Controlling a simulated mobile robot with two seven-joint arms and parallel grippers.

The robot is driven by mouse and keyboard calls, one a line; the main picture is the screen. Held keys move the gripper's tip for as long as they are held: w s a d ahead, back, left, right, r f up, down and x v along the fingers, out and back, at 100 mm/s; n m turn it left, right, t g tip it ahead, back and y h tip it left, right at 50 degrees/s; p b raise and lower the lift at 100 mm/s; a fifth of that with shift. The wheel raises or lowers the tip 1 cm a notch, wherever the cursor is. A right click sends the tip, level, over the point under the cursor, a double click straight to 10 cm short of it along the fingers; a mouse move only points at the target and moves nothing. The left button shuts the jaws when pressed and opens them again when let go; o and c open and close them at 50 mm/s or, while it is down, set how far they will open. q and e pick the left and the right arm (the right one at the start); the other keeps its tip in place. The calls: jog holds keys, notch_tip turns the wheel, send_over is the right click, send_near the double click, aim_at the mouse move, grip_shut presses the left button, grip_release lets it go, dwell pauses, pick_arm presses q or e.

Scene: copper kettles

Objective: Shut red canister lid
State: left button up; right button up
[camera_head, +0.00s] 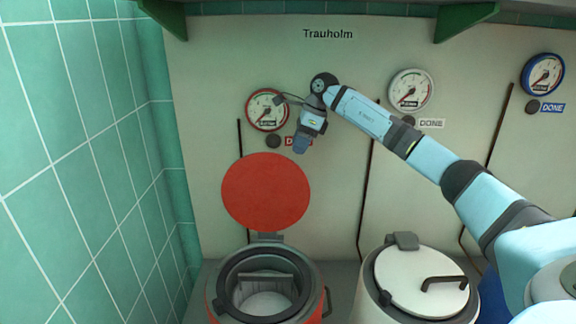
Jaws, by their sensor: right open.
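The red canister (217,306) stands at the lower middle left, with a dark ring rim and a grey insert visible inside. Its round red lid (265,192) stands upright behind the opening, near a dark hinge (268,238) at the back of the rim. My right gripper (301,143) hangs above and slightly right of the lid's top edge in the picture, apart from it, pointing down. It is open and looks empty, though its fingers are small and hard to separate here. My left gripper is not in view.
A white canister (405,282) with its lid down and a dark handle stands to the right. Dials with red (267,110), white (411,91) and blue (542,75) rims are on the back wall. A green tiled wall (75,160) bounds the left. My right arm spans the right side.

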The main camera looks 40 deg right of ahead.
aim_at(290, 165)
jog(key=x, duration=0.7)
jog(key=shift+a, duration=0.1)
grip_shut()
